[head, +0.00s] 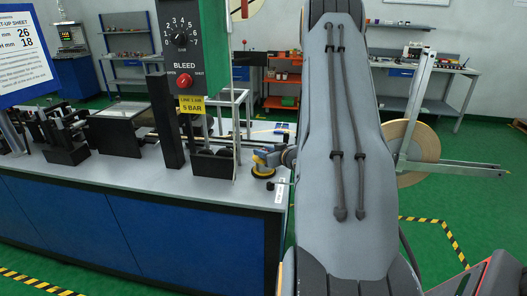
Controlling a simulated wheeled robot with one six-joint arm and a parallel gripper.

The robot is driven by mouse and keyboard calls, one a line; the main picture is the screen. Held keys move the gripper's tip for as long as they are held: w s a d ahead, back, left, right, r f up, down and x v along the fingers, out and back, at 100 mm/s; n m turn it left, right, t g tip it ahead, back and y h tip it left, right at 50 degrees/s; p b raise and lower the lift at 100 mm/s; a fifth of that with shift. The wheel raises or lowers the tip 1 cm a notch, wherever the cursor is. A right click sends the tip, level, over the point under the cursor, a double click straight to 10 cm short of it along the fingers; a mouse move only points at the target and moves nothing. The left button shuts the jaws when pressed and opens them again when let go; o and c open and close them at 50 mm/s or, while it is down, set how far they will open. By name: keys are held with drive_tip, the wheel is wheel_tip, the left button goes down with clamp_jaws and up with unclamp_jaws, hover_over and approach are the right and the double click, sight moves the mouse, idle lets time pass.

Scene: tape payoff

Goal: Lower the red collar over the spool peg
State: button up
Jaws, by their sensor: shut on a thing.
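My large grey arm link fills the middle of the head view from top to bottom. My gripper does not show clearly; it seems hidden behind the arm. I see no red collar, and I cannot make out the spool peg. A tan tape roll (417,152) stands on edge right of my arm, partly hidden by it, in a pale metal frame (413,110). A small blue, yellow and dark part (264,163) shows left of my arm at the bench corner; I cannot tell what it belongs to.
A bench (120,205) with a grey top and blue front carries several black fixtures (65,140) on the left. A green control post (184,45) with a dial and a red knob (184,80) rises above it. Shelved workbenches (410,80) stand behind.

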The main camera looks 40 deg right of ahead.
drive_tip(key=o, duration=1.1)
drive_tip(key=b+v, duration=0.2)
drive_tip(key=v, duration=0.6)
drive_tip(key=shift+w, duration=0.1)
